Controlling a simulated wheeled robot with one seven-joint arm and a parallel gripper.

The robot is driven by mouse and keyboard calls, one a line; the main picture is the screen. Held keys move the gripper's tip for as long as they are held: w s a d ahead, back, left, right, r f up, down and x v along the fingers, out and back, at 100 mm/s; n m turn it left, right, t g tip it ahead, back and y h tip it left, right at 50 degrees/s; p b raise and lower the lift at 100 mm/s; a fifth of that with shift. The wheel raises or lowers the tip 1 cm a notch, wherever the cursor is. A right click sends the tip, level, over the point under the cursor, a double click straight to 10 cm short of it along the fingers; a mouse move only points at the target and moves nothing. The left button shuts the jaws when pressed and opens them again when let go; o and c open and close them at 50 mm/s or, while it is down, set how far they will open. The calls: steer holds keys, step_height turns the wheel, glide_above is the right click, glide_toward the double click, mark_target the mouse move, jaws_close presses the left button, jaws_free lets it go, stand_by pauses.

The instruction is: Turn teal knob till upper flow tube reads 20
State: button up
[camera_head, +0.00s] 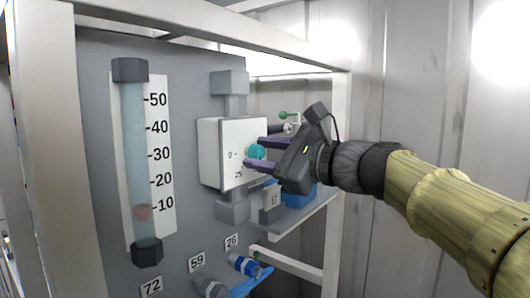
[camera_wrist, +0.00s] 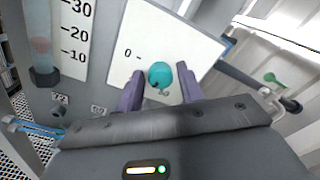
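The teal knob (camera_head: 256,152) sits on the front of a white box (camera_head: 222,142) on the grey panel, with "0" and "25" marked near it. My gripper (camera_head: 262,153) is in front of the box, its two purple fingers apart on either side of the knob. In the wrist view the knob (camera_wrist: 160,75) shows between the open fingers (camera_wrist: 159,88), with a gap visible on each side. The flow tube (camera_head: 138,160) stands upright at the left with a scale from 10 to 50.
Below are blue-handled valves (camera_head: 243,265) and tags 72, 59 and 26. A green-handled valve (camera_head: 289,115) and a blue object (camera_head: 299,194) lie behind my gripper. White frame bars (camera_head: 215,35) cross above the panel. Open room lies right, before the corrugated wall.

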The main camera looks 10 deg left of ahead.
steer(key=c, duration=0.6)
steer(key=shift+c, duration=0.2)
steer(key=shift+f+n+b, duration=0.1)
steer(key=shift+n+b, duration=0.2)
steer(key=shift+b, duration=0.25)
steer(key=n+b, duration=0.2)
steer(key=b, duration=0.1)
steer(key=shift+f, duration=0.2)
steer(key=n+b, duration=0.7)
steer(key=shift+n, duration=0.3)
steer(key=n+b, duration=0.2)
steer(key=n, duration=0.2)
steer(key=shift+r, duration=0.1)
